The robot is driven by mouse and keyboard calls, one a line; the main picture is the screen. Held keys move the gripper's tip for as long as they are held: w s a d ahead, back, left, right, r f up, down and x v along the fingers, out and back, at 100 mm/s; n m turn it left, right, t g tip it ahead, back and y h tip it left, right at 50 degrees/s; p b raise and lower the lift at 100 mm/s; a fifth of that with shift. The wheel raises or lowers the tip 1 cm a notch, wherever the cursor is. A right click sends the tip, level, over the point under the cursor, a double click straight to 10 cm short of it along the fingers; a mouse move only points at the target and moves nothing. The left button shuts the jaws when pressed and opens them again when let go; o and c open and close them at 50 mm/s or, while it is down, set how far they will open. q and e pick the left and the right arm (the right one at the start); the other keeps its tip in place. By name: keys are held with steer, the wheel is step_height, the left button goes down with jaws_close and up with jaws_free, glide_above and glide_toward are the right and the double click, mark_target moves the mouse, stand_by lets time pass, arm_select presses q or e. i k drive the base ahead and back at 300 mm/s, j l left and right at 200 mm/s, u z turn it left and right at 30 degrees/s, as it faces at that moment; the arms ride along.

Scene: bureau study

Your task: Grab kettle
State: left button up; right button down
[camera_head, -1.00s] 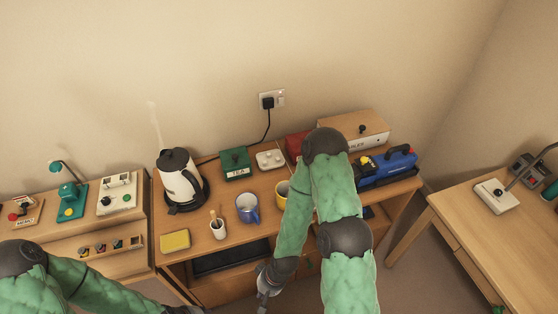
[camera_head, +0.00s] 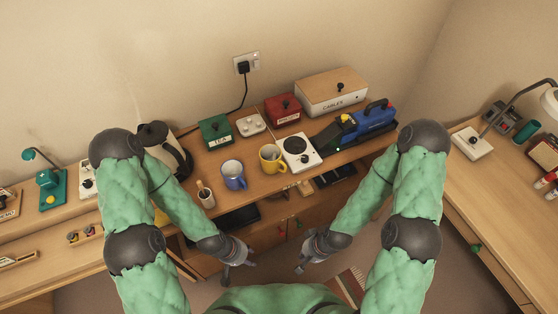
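The kettle (camera_head: 172,150), cream with a black lid and handle, stands at the left end of the wooden sideboard. My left arm hides its left side and part of its base. My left gripper (camera_head: 239,268) hangs in front of the sideboard, low and to the right of the kettle. Its fingers look spread, with nothing between them. My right gripper (camera_head: 300,268) hangs further right, also in front of the sideboard and well away from the kettle. Its fingers are too small to read.
Behind are a green TEA tin (camera_head: 215,131) and a red tin (camera_head: 283,109). A white hotplate (camera_head: 300,152) stands right.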

mark_target(167, 155)
steer(key=j+u, duration=0.1)
steer(key=u, duration=1)
